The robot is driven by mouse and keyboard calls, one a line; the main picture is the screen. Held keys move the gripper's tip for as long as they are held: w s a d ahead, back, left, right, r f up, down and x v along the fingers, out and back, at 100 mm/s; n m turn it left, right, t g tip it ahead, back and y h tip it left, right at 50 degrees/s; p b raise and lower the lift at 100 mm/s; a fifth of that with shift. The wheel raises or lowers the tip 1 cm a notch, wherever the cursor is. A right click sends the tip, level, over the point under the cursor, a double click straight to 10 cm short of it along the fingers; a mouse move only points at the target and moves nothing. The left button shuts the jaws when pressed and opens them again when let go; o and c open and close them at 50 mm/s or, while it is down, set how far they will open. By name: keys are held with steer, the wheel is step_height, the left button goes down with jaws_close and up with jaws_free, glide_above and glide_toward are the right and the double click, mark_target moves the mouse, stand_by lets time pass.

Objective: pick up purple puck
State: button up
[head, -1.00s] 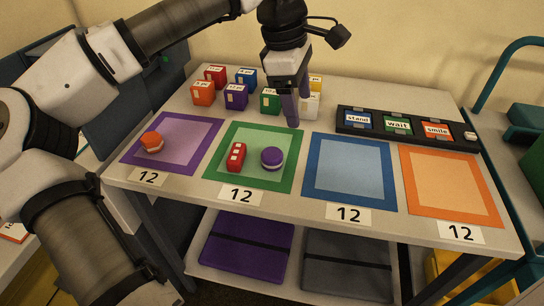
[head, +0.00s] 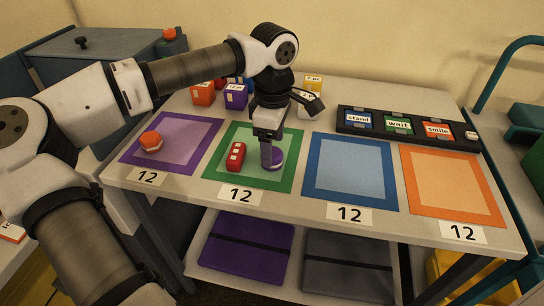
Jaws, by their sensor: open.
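The purple puck (head: 276,160) lies on the green-bordered mat (head: 212,171), at its right side. It has a pale band around its lower side. My gripper (head: 271,160) points down at the puck, with its fingers in front of the puck's left part and hiding some of it. The jaws are open. I cannot tell whether the fingers touch the puck or how they straddle it.
A red block (head: 236,156) lies just left of my gripper on the same mat. An orange hexagonal piece (head: 151,141) lies on the purple mat (head: 188,128). Several cubes stand behind. The blue mat (head: 349,204) and orange mat (head: 452,218) are empty.

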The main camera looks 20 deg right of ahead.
steer(key=f, duration=0.3)
steer(key=shift+w+f, duration=0.1)
steer(key=shift+w, duration=0.1)
steer(key=shift+c, duration=0.2)
steer(key=c, duration=1)
steer(key=shift+c, duration=0.3)
